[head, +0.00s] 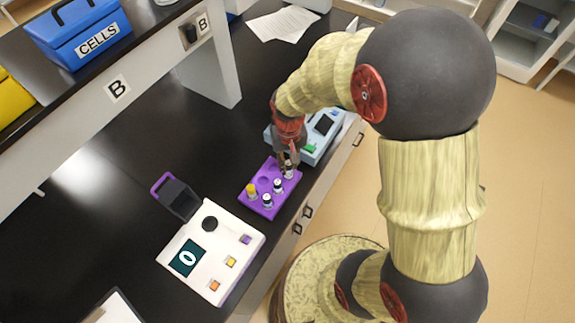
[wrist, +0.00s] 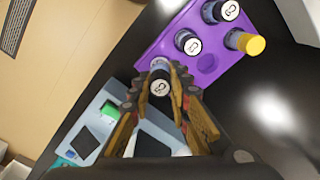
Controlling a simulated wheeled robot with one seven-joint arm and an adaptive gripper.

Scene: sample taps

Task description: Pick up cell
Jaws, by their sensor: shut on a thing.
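A purple rack (head: 256,208) stands on the black bench and also shows in the wrist view (wrist: 158,48). My gripper (head: 288,160) is at its far right corner in the head view. In the wrist view my gripper (wrist: 167,84) is shut on a dark vial with a white, marked cap (wrist: 160,86). I cannot tell whether this vial is still seated or slightly raised. Two similar vials (wrist: 188,43) (wrist: 228,11) and a yellow-capped vial (wrist: 247,43) stand in the rack. One empty round hole (wrist: 207,63) shows. The cap markings are too small to read surely.
A pale blue device (head: 323,130) stands just behind my gripper. A white device with a dark display (head: 212,250) and a dark open lid (head: 177,196) stand left of the rack. The bench's left middle is clear.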

